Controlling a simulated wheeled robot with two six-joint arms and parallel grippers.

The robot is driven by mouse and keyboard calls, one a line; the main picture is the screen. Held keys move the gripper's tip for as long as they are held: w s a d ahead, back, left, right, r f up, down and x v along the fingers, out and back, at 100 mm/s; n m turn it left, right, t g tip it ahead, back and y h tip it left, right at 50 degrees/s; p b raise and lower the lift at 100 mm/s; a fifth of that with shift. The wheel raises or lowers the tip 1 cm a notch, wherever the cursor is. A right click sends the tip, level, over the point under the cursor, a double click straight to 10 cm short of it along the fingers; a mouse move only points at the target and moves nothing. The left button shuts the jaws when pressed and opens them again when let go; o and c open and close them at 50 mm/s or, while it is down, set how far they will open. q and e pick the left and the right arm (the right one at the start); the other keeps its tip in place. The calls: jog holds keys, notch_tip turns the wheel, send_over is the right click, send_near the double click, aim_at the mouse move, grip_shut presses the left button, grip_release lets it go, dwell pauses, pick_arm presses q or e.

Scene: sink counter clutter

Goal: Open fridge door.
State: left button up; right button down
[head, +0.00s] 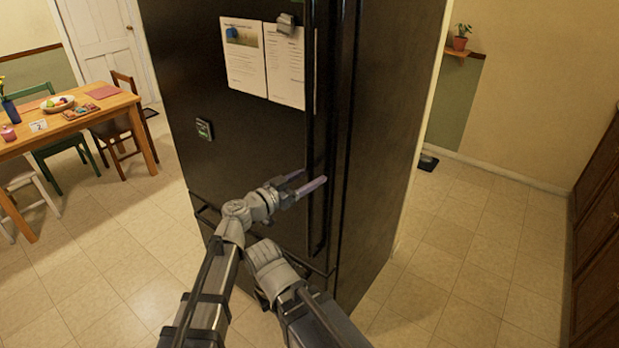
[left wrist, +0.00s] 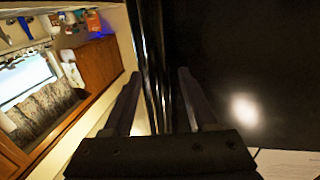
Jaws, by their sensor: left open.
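The fridge (head: 262,135) is black, and its upper door looks closed. A long black vertical handle (head: 319,110) runs down the door's right side. My left gripper (head: 315,176) is open at the lower part of the handle, one finger left of it and the other overlapping it in the picture. In the left wrist view the dark handle (left wrist: 150,50) runs between the two spread fingers of the left gripper (left wrist: 158,85). I cannot tell whether either finger touches it. Another arm link of mine is below; the right gripper's fingers do not show.
Papers (head: 265,62) hang under magnets on the door, and a small dark gadget (head: 204,129) sits lower. A wooden table (head: 118,103) with chairs stands at left. Wooden cabinets (head: 598,220) line the right edge.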

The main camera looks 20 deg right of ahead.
pick_arm(q)
grip_shut()
dwell(0.3)
dwell(1.1)
